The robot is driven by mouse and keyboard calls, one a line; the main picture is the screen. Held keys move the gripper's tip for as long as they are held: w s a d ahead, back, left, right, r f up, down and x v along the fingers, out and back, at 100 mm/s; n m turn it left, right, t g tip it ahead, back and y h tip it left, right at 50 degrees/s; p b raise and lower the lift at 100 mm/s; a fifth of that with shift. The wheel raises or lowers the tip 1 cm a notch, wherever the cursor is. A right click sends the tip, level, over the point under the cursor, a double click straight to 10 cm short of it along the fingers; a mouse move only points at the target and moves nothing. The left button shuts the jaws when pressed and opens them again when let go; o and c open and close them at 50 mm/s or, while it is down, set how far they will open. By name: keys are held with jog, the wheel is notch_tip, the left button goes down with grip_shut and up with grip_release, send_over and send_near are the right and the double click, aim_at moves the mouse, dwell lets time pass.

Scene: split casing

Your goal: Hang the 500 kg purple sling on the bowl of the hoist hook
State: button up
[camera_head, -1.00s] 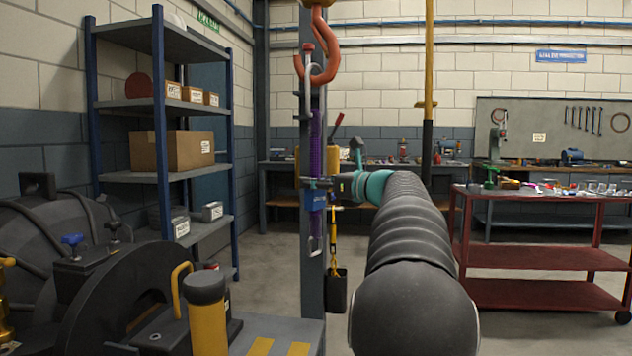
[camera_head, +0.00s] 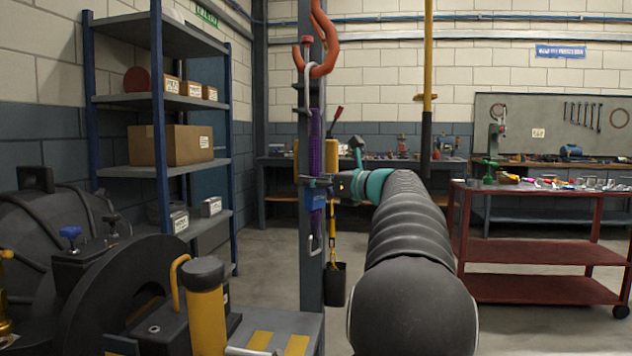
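The orange hoist hook (camera_head: 329,62) hangs at the top centre, its upper part cut off by the picture edge. The purple sling (camera_head: 316,150) hangs upright below it, with a long metal link (camera_head: 308,88) at its top, another link (camera_head: 315,243) at its lower end, and a blue tag (camera_head: 315,199). The top link overlaps the hook's bowl; I cannot tell whether it is threaded on it or only in front. My gripper (camera_head: 318,182), at the end of my arm reaching in from the right, is closed around the sling just above the tag.
A grey column (camera_head: 311,275) stands directly behind the sling. A yellow-strapped pendant (camera_head: 335,283) hangs to its lower right. Dark machine casing (camera_head: 120,300) and a yellow cylinder (camera_head: 206,310) fill the lower left. A red cart (camera_head: 540,250) stands at the right.

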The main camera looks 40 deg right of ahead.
jog(key=shift+o, duration=1.1)
jog(key=shift+f, duration=0.1)
jog(key=shift+s, duration=0.1)
jog(key=v, duration=1.2)
